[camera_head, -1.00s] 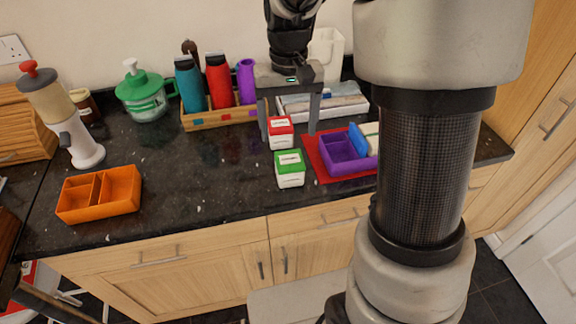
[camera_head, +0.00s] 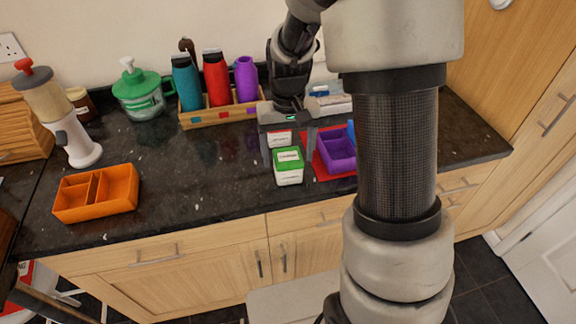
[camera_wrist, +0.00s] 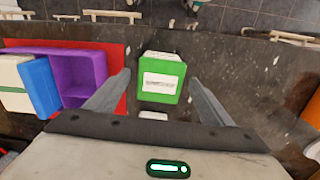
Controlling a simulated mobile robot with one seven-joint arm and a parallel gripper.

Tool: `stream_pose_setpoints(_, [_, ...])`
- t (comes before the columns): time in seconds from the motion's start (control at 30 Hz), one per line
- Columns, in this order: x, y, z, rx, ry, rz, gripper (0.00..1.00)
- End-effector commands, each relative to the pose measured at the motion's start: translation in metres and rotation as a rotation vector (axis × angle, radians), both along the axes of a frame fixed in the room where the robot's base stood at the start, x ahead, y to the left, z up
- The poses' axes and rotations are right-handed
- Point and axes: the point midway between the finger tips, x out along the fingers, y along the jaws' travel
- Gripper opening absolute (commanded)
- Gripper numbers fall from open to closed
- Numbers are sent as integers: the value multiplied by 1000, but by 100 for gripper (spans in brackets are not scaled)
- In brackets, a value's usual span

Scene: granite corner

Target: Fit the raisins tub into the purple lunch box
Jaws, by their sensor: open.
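A white tub with a green lid (camera_head: 289,167) stands upright on the dark counter; it also shows in the wrist view (camera_wrist: 158,80). A white tub with a red lid (camera_head: 281,138) stands just behind it, partly hidden by my gripper. The labels are too small to read, so I cannot tell which holds raisins. The purple lunch box (camera_head: 341,170) is right of the tubs, partly hidden by my arm; the wrist view (camera_wrist: 92,68) shows blue and cream items in it. My gripper (camera_head: 287,160) is open and empty, pointing down, its fingers either side of the tubs' line.
A red mat (camera_head: 322,172) lies under the lunch box. An orange divided box (camera_head: 97,194) stands at the left, with clear counter between. A wooden rack (camera_head: 222,115) with bottles and a green-lidded jar (camera_head: 140,95) are behind. The counter's front edge is close to the tubs.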

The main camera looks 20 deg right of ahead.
Motion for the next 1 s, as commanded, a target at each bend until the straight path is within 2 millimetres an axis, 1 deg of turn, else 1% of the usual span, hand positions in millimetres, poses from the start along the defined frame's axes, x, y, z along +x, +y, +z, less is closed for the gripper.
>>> stream_pose_setpoints(0.03, [0, 0, 0, 0, 0, 0, 70])
stream_pose_setpoints(0.17, [0, 0, 0, 0, 0, 0, 48])
stream_pose_setpoints(0.2, [0, 0, 0, 0, 0, 0, 41])
stream_pose_setpoints(0.27, [0, 0, 0, 0, 0, 0, 31])
stream_pose_setpoints(0.3, [0, 0, 1, 0, -1, 0, 28])
stream_pose_setpoints(0.47, [0, 0, 1, 0, -1, 0, 28])
stream_pose_setpoints(0.57, [1, 0, 6, 0, -3, 0, 28])
stream_pose_setpoints(0.67, [2, 0, 19, 0, -5, 0, 28])
stream_pose_setpoints(0.9, [1, 0, 68, 0, -5, 0, 28])
stream_pose_setpoints(1.0, [1, 0, 84, 0, -4, -1, 28])
